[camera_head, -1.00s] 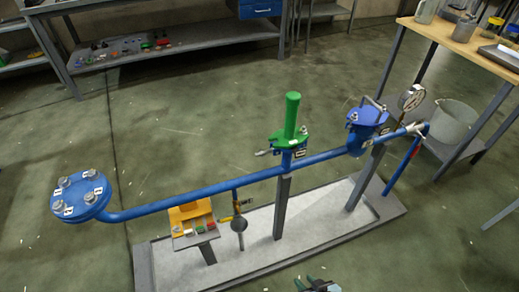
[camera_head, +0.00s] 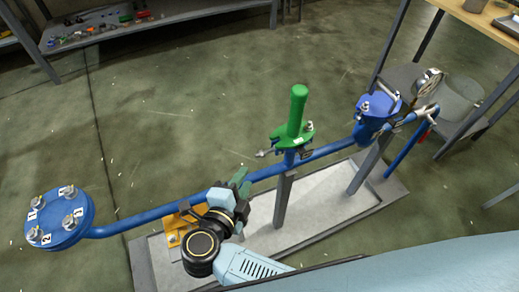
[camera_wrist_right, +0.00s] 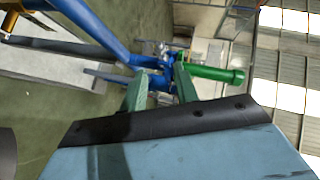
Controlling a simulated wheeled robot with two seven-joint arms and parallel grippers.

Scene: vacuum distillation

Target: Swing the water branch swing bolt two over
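A green upright handle (camera_head: 298,108) with a green flange (camera_head: 291,138) sits on the blue pipe (camera_head: 150,215). Small metal bolts (camera_head: 266,152) stick out at the flange's sides; I cannot tell which one is swing bolt two. A blue lidded fitting (camera_head: 374,112) with bolts is farther right. A blue disc (camera_head: 60,218) with numbered bolts is at the left end. My right gripper (camera_head: 241,180) is over the pipe, left of the green flange. In the wrist view its green fingers (camera_wrist_right: 160,84) are apart and empty, with the green handle (camera_wrist_right: 214,73) beyond them. My left gripper is not in view.
A grey framed base (camera_head: 275,205) with posts lies under the pipe. An orange block (camera_head: 180,222) is partly hidden behind my right arm. A gauge (camera_head: 430,82) and bucket (camera_head: 455,98) stand at the right by a table. The floor behind the pipe is clear.

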